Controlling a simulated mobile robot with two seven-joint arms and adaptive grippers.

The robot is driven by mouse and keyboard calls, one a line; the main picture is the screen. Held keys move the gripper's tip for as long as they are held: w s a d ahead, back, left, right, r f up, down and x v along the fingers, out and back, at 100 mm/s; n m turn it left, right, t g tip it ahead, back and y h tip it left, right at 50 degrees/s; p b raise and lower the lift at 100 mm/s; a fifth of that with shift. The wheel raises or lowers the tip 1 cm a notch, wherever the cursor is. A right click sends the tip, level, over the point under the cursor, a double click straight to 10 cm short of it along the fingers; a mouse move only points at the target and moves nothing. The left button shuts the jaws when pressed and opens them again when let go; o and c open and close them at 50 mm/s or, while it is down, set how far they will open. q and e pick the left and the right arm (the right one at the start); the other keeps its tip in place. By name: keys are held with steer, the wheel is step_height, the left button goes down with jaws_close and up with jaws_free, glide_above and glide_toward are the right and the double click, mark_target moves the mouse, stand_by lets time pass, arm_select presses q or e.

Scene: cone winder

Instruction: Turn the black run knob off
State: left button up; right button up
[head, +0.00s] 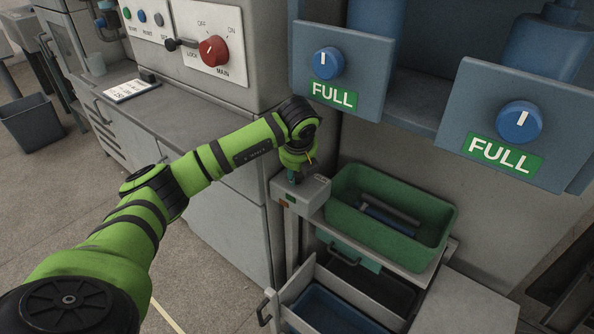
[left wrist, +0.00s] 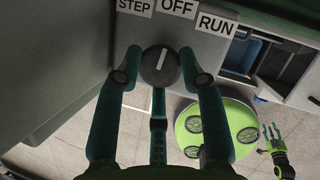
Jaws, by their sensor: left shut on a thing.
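The black run knob (left wrist: 160,66) shows in the left wrist view on the face of a grey box, below the labels STEP, OFF and RUN. Its white pointer line aims up and slightly right, toward the OFF label (left wrist: 176,8). My left gripper (left wrist: 160,60) is shut on the knob, one finger on each side. In the head view my left gripper (head: 292,179) is at the grey control box (head: 312,196), and the knob cannot be made out there. My right gripper (left wrist: 275,138) appears small at the lower right of the left wrist view; its opening is unclear.
A green bin (head: 430,250) stands right beside the control box. An open drawer (head: 300,285) lies below. Blue panels with blue knobs and FULL labels (head: 334,95) overhang at the upper right. A red main switch (head: 213,51) is on the cabinet at the upper left.

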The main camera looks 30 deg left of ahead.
arm_select(q)
steer(key=shift+w+r+n, duration=0.15)
steer(key=shift+r+n, duration=0.05)
steer(key=shift+n, duration=0.3)
steer(key=shift+a+y, duration=0.1)
steer(key=shift+y, duration=0.2)
steer(key=o, duration=1.2)
steer(key=shift+c, duration=0.2)
steer(key=shift+f, duration=0.1)
steer(key=v, duration=0.4)
steer(key=shift+r, duration=0.3)
steer(key=s+d, duration=0.8)
steer(key=s, duration=0.1)
steer(key=shift+s+r, duration=0.15)
steer(key=shift+s, duration=0.1)
